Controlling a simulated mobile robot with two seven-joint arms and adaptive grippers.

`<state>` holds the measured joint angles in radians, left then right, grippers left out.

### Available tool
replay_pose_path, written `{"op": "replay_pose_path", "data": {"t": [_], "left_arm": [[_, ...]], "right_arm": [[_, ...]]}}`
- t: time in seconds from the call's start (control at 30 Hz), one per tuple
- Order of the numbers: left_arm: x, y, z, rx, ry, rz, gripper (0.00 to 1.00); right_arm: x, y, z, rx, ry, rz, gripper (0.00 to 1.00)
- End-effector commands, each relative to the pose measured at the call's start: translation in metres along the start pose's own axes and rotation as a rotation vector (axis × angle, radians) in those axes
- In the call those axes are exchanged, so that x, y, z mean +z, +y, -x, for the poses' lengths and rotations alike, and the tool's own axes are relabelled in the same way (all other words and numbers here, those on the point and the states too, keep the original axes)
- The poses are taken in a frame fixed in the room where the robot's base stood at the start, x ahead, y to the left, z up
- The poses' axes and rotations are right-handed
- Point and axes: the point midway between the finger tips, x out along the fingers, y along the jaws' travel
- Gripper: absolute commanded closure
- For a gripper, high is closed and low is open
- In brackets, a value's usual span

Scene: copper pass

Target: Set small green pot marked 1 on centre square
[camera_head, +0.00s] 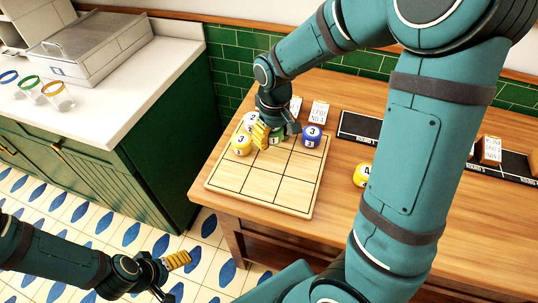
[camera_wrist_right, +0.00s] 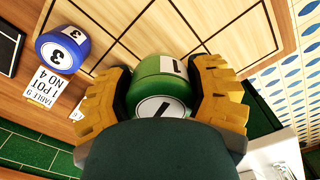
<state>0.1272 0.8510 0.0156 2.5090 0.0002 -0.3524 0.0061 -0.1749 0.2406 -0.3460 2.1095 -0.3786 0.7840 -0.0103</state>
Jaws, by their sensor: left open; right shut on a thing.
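The small green pot marked 1 (camera_wrist_right: 160,88) is between the yellow fingers of my right gripper (camera_wrist_right: 165,100), which is shut on it. In the head view my right gripper (camera_head: 277,137) hides most of the pot. It is over the back middle part of the gridded wooden board (camera_head: 232,181), behind the centre square (camera_head: 268,160). I cannot tell whether the pot touches the board. My left gripper (camera_head: 172,278) is open and empty, low over the tiled floor, away from the board.
On the board, a yellow pot marked 3 (camera_head: 241,145) and a white pot (camera_head: 251,119) stand left of my right gripper, and a blue pot marked 3 (camera_head: 312,135) stands right. A yellow pot marked 4 (camera_head: 362,175) is on the table beside my arm. The board's front squares are bare.

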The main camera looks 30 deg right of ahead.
Motion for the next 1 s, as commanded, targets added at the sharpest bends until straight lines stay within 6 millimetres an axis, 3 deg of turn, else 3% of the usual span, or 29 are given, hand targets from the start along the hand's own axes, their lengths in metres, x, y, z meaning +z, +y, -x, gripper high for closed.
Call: {"op": "replay_pose_path", "data": {"t": [0.1,0.37,0.6,1.0], "left_arm": [[0.002,-0.003,-0.007,0.001,-0.005,-0.002,0.09],[0.004,-0.004,-0.011,0.001,-0.008,-0.003,0.09],[0.004,-0.007,-0.019,0.001,-0.006,-0.003,0.09],[0.003,-0.008,-0.021,0.001,-0.004,-0.004,0.09]], "right_arm": [[0.001,0.0,-0.025,0.0,-0.004,0.0,0.84],[0.0,0.0,-0.045,0.0,-0.001,-0.001,0.84],[0.001,0.0,-0.076,0.0,-0.002,-0.001,0.84],[0.0,0.0,-0.08,0.0,0.0,-0.001,0.84]]}}
